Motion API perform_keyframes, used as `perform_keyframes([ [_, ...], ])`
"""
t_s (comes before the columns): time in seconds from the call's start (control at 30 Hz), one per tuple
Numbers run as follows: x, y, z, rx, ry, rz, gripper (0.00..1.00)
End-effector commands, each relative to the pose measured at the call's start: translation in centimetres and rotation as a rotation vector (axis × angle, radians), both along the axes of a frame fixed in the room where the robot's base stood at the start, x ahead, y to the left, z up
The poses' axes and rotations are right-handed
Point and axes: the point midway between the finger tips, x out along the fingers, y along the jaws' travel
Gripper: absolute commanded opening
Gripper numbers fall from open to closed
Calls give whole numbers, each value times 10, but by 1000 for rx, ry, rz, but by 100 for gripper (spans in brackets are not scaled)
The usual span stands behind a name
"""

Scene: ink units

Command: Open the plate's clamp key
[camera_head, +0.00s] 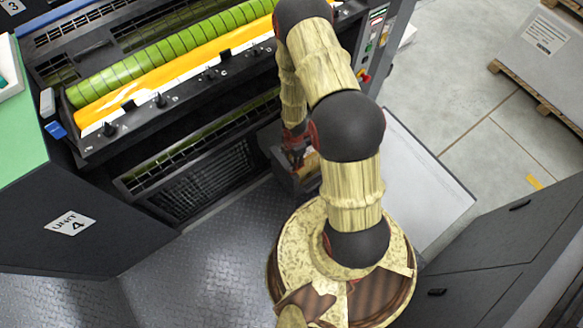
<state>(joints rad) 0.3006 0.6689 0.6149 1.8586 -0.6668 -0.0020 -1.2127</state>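No part in view can be surely told as the plate's clamp key. A row of small black keys (160,100) stands on the lettered dark rail (190,96) of the press, below the yellow ink (170,68). A pale flat sheet or panel (425,190) lies to the right of my arm; I cannot tell whether it is the plate. My gripper (294,158) hangs low at the press front, beside a dark box-like part (284,178). My arm partly hides this area. The fingers are too small and dark to show whether they are open or hold anything.
A green roller (165,55) runs along the press above the ink. A control panel (376,30) is at the upper right. The metal tread floor (215,255) at front is clear.

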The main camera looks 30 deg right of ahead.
Motion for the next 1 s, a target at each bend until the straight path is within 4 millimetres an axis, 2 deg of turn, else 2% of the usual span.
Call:
perform_keyframes([
  [0.17,0,0,-12,0,0,28,32],
  [0.4,0,0,-50,0,1,25,32],
  [0.6,0,0,-72,-1,1,25,32],
  [1.0,0,0,-77,-1,1,24,32],
])
